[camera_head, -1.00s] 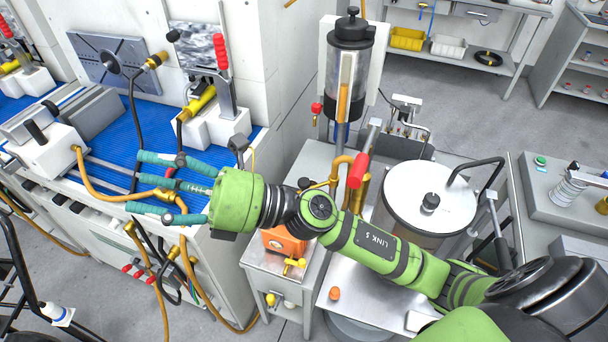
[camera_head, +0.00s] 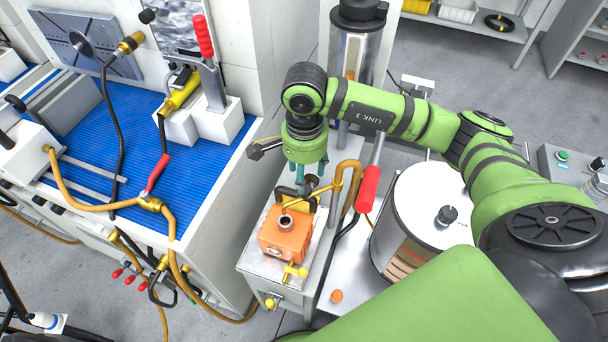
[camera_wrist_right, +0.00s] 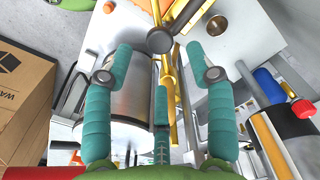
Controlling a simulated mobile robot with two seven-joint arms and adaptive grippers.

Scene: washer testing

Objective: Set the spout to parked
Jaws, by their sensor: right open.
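A thin brass pipe, which looks like the spout (camera_head: 328,190), runs above the orange unit (camera_head: 285,238) on the small steel stand; I cannot tell its set position. A black lever-like part lies by it. My right gripper (camera_head: 302,182) points down over the back of the orange unit, close to the pipe and black part. In the right wrist view its teal fingers (camera_wrist_right: 160,75) are spread and empty. The brass pipe (camera_wrist_right: 172,92) passes between them, and a black round knob (camera_wrist_right: 160,40) is just beyond the tips. Contact cannot be told. My left gripper is not in view.
A steel drum (camera_head: 425,210) stands to the right. A red-handled lever (camera_head: 368,188) rises between it and the stand. A tall steel cylinder (camera_head: 354,55) is behind. A blue-matted bench (camera_head: 205,150) with hoses is on the left. A cardboard box (camera_wrist_right: 25,95) shows in the wrist view.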

